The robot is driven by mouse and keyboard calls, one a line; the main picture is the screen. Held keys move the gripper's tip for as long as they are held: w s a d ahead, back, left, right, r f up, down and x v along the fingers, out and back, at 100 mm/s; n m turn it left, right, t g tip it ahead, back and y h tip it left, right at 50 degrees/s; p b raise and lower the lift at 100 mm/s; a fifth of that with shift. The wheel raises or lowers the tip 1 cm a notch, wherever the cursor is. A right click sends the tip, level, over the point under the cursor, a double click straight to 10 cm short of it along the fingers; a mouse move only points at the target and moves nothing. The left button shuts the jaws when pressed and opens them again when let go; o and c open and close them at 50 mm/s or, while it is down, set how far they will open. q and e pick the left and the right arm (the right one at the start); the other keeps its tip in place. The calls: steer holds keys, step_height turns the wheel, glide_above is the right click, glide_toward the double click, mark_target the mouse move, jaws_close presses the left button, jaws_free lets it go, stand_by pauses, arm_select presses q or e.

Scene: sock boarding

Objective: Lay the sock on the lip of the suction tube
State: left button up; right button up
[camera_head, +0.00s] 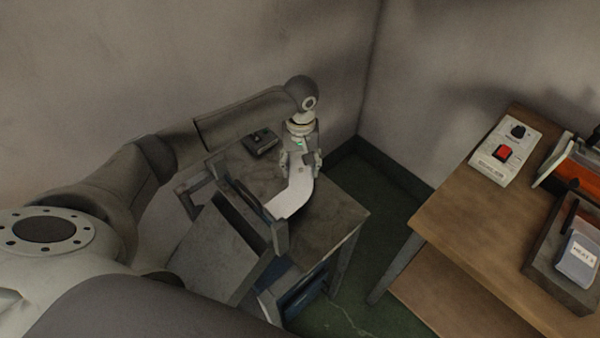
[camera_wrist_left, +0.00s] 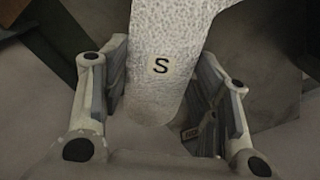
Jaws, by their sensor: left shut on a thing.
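The sock (camera_head: 292,198) is a pale, flat, curved strip above the small grey table in the head view. In the left wrist view the sock (camera_wrist_left: 168,45) is white and speckled, with a small "S" label. My left gripper (camera_head: 301,168) points down at the sock's upper end and is shut on it. In the left wrist view the fingers of the left gripper (camera_wrist_left: 163,95) stand on either side of the sock. The sock's far end reaches the edge of a dark rack. I cannot pick out the suction tube or its lip. My right gripper is not in view.
The grey table (camera_head: 335,215) has a small dark box (camera_head: 261,142) at its back and a slanted grey panel (camera_head: 222,252) at its front left. A wooden table (camera_head: 470,220) at right carries a control box (camera_head: 506,150) with a red switch. Green floor separates the tables.

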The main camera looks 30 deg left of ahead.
mark_target(301, 168)
arm_select(q)
steer(key=shift+f, duration=1.8)
steer(key=o, duration=0.8)
steer(key=shift+f, duration=0.1)
step_height(301, 168, up, 12)
steer(key=shift+r, duration=0.15)
